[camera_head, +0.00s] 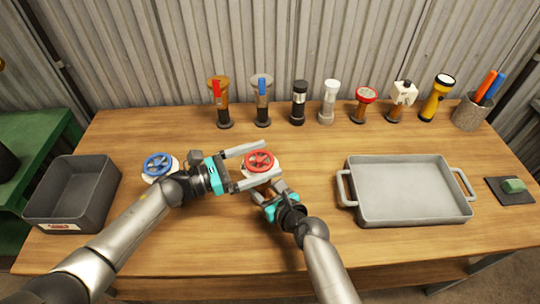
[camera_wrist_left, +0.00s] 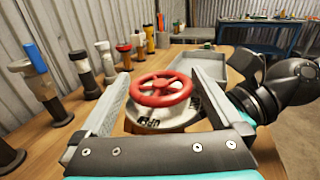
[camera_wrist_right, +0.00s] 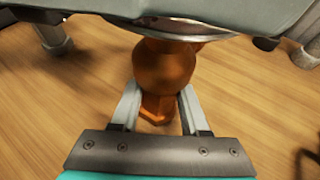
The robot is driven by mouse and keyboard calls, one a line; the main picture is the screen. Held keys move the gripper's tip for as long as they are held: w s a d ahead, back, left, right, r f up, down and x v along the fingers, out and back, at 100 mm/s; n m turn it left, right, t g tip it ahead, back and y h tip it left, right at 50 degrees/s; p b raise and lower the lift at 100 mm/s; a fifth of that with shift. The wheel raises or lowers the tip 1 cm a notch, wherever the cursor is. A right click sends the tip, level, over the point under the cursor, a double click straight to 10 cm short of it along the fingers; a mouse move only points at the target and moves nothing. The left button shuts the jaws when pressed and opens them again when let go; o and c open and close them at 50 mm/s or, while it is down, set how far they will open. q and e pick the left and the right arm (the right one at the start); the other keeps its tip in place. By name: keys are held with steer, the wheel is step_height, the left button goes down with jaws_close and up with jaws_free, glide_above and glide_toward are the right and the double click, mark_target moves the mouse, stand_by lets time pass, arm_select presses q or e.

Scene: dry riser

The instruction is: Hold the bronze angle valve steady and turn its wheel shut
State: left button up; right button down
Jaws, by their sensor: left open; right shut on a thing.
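The bronze angle valve has a red spoked wheel (camera_head: 259,161) above a pale disc with dark lettering, clearest in the left wrist view (camera_wrist_left: 160,88). Its bronze body (camera_wrist_right: 163,70) stands upright on the table. My right gripper (camera_head: 269,187) is shut on the body below the wheel, one finger on each side in the right wrist view (camera_wrist_right: 158,105). My left gripper (camera_head: 264,162) is open, with a finger on either side of the red wheel. In the left wrist view (camera_wrist_left: 150,65) gaps show between wheel and fingers. The wheel's underside is hidden.
A blue-wheeled valve (camera_head: 158,165) stands left of the left gripper, close to my left forearm. A grey bin (camera_head: 72,195) is far left; a grey tray (camera_head: 408,215) is at right. Several valves and torches line the back, with a pen cup (camera_head: 470,113).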

mark_target(245, 165)
arm_select(q)
steer(key=v, duration=0.5)
steer(key=shift+a, duration=0.1)
steer(key=s+n+t+y, duration=0.1)
steer(key=s+t, duration=0.1)
steer(key=s+a+n+t+y, duration=0.1)
steer(key=s+t, duration=0.1)
steer(key=shift+s+a+n+t, duration=0.1)
steer(key=shift+s+n+t, duration=0.2)
steer(key=shift+n, duration=0.1)
steer(key=shift+s+a+f+n+t+y, duration=0.1)
steer(key=shift+a+n+t+y, duration=0.45)
steer(key=shift+n+y, duration=0.25)
steer(key=x, duration=1.2)
steer(key=shift+a, duration=0.1)
steer(key=shift+c, duration=0.4)
